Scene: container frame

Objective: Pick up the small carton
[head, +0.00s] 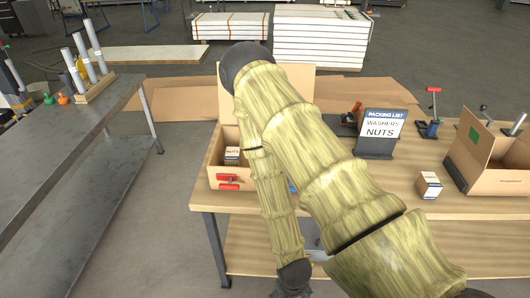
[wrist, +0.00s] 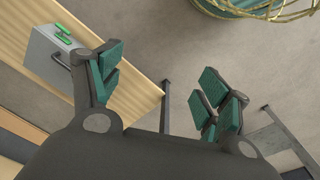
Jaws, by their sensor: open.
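A small brown carton (head: 430,185) with a pale label stands on the right part of the wooden table, left of a large open cardboard box (head: 487,182). Another small carton (head: 232,153), with a printed label, sits inside the open box (head: 216,160) on the table's left end. My gripper (wrist: 163,84) is open and empty in the wrist view, with its green-padded fingers wide apart. No small carton shows in the wrist view. In the head view my arm covers the middle of the table, and the gripper's fingers cannot be made out.
A packing list sign (head: 381,131) reading washers and nuts stands at the table's back. A red-topped clamp (head: 432,118) stands behind the carton. A grey case (wrist: 55,58) shows in the wrist view. A grey bench (head: 75,150) is at left.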

